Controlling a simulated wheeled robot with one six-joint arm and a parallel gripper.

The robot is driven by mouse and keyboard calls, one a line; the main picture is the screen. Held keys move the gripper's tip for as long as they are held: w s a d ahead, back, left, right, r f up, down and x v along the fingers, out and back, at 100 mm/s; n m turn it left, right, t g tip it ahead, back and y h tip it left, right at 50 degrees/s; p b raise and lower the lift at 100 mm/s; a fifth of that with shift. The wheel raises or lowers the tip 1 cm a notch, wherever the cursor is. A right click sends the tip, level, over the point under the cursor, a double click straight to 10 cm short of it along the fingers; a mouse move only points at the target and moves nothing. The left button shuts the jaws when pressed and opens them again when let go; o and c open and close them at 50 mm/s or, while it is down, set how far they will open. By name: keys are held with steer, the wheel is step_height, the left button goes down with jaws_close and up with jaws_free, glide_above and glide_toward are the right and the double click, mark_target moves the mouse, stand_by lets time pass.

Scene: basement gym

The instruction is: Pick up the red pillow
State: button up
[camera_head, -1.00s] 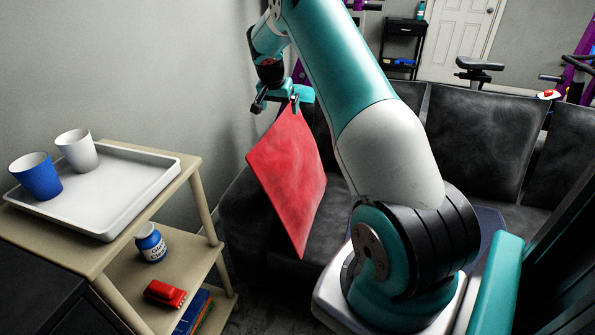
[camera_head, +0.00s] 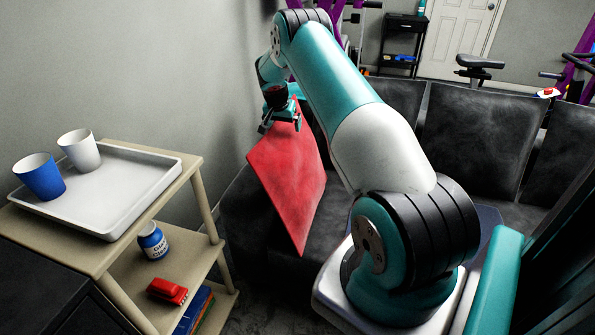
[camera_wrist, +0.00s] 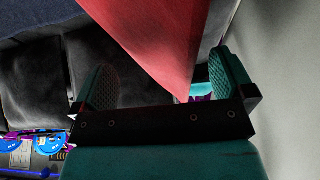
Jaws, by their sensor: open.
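The red pillow (camera_head: 290,185) stands tilted on one corner against the left end of the dark sofa, near the grey wall. My gripper (camera_head: 280,122) is at the pillow's upper corner in the head view. In the wrist view the pillow (camera_wrist: 165,40) comes down to a point between the two spread fingers of my gripper (camera_wrist: 163,82). The right finger is close to the pillow's edge, and a wider gap shows on the left. Whether either finger touches the cloth, I cannot tell.
A dark sofa (camera_head: 475,140) stands behind my arm. A wooden shelf cart (camera_head: 195,175) at the left holds a white tray (camera_head: 120,200) with a blue cup (camera_head: 40,178) and a white cup (camera_head: 80,152). A blue jar (camera_head: 152,242) and a red toy car (camera_head: 166,290) sit lower.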

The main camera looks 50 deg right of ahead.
steer(key=shift+f, duration=0.3)
steer(key=shift+c, duration=0.5)
steer(key=c, duration=1.1)
steer(key=shift+r, duration=0.1)
steer(key=shift+c, duration=1)
steer(key=shift+r, duration=0.1)
